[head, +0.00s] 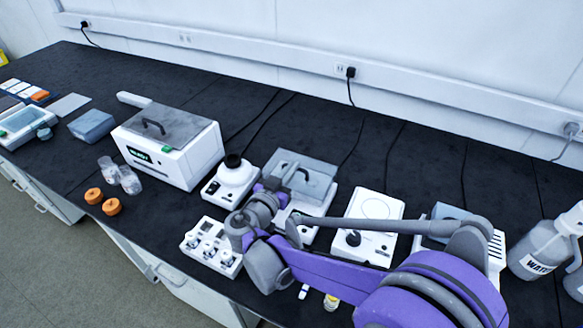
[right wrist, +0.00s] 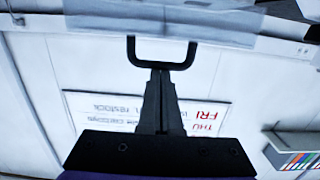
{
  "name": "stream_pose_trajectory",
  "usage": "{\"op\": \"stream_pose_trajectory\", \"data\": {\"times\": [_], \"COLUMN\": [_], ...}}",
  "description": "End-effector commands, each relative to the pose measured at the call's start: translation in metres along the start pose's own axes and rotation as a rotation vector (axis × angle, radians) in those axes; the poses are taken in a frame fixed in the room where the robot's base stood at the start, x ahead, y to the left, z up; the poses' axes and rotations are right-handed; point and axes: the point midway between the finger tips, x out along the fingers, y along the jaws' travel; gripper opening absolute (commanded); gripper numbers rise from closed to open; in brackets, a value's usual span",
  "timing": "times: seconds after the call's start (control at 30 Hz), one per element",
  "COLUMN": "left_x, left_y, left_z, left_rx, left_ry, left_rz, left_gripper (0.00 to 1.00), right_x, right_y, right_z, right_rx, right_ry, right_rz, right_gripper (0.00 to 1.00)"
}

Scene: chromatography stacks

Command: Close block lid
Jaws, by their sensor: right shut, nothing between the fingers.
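The block device in the middle of the bench has a grey lid (head: 313,180) over a white body; a dark handle (head: 291,173) shows on the lid. How far the lid stands open cannot be told for sure. My right arm crosses in front and hides much of the body. My right gripper is at the lid; its fingertips are hard to make out in the head view. In the right wrist view its fingers (right wrist: 160,78) are shut and empty, with tips at the black handle loop (right wrist: 131,50) under the pale lid edge (right wrist: 85,22). Touching cannot be told. My left gripper is not in view.
A white heater box (head: 190,165) with a grey top stands left. A white instrument with a black knob (head: 232,160) and a vial rack (head: 212,245) are close by. A flat white stirrer (head: 370,210) is right of the lid. Orange caps (head: 112,206) lie near the front edge.

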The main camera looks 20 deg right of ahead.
Motion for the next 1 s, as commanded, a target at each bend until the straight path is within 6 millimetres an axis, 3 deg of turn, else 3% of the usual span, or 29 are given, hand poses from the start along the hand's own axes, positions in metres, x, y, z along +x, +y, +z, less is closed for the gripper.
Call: {"op": "stream_pose_trajectory", "data": {"times": [0.27, 0.37, 0.57, 0.8, 1.0], "left_x": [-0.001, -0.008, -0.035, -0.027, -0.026], "left_y": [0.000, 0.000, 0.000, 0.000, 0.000], "left_z": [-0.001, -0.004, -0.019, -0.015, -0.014], "left_rx": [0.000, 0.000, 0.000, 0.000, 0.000], "left_ry": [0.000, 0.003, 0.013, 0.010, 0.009], "left_rz": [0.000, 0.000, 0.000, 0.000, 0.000], "left_gripper": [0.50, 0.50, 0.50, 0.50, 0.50], "right_x": [-0.001, 0.001, 0.009, -0.047, -0.077], "right_y": [0.000, 0.000, -0.002, -0.004, -0.003], "right_z": [0.002, -0.007, -0.045, -0.026, -0.019], "right_rx": [0.005, 0.004, 0.003, 0.000, 0.000], "right_ry": [-0.010, -0.008, -0.001, -0.003, -0.001], "right_rz": [-0.001, -0.001, 0.002, -0.006, -0.002], "right_gripper": [0.00, 0.00, 0.00, 0.00, 0.00]}}
